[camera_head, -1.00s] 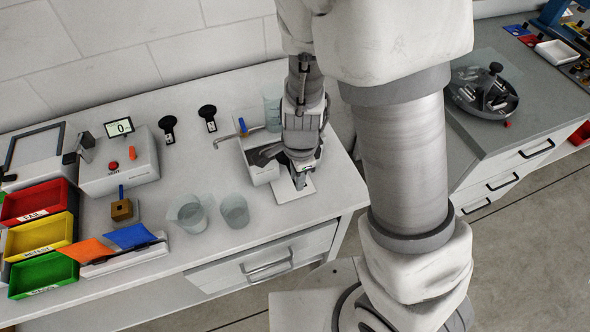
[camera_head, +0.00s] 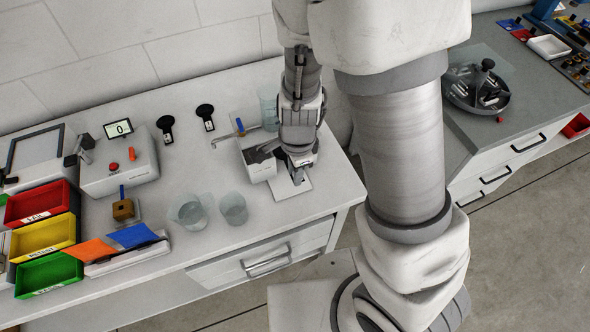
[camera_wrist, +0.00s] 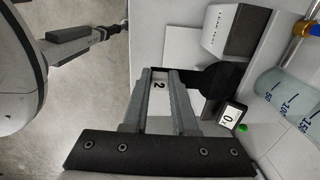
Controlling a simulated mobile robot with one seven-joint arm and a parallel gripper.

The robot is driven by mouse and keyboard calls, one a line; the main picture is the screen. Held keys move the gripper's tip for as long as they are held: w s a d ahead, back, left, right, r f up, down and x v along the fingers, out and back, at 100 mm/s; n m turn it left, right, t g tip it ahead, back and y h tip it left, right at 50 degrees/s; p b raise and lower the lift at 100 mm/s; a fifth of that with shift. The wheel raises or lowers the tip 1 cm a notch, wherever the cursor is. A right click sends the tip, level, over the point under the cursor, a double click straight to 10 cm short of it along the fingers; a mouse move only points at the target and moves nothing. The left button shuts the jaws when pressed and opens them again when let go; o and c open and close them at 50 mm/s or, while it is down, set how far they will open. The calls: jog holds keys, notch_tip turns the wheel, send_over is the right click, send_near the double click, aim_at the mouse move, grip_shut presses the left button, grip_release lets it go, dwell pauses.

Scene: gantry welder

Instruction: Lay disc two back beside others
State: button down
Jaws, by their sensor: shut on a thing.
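Disc two is the black paddle-like piece (camera_wrist: 210,80) with a white tag marked 2 in the wrist view. My gripper (camera_wrist: 160,76) is shut on its tag end, with a finger on each side. In the head view my gripper (camera_head: 298,158) is low over the right end of the bench, beside a white box-shaped instrument (camera_head: 258,169). My wrist hides disc two there. The other discs, a black one (camera_head: 166,126) and another black one (camera_head: 205,115), lie side by side near the wall, left of my gripper.
A white device with a display (camera_head: 118,165) stands left of the discs. Two clear beakers (camera_head: 234,210) stand near the front edge. A blue-handled tool (camera_head: 240,127) and a clear cylinder (camera_head: 269,105) are close to my wrist. Bench between the discs and beakers is clear.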

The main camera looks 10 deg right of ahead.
jog(key=shift+r+p, duration=2.05)
jog(key=shift+r, duration=0.1)
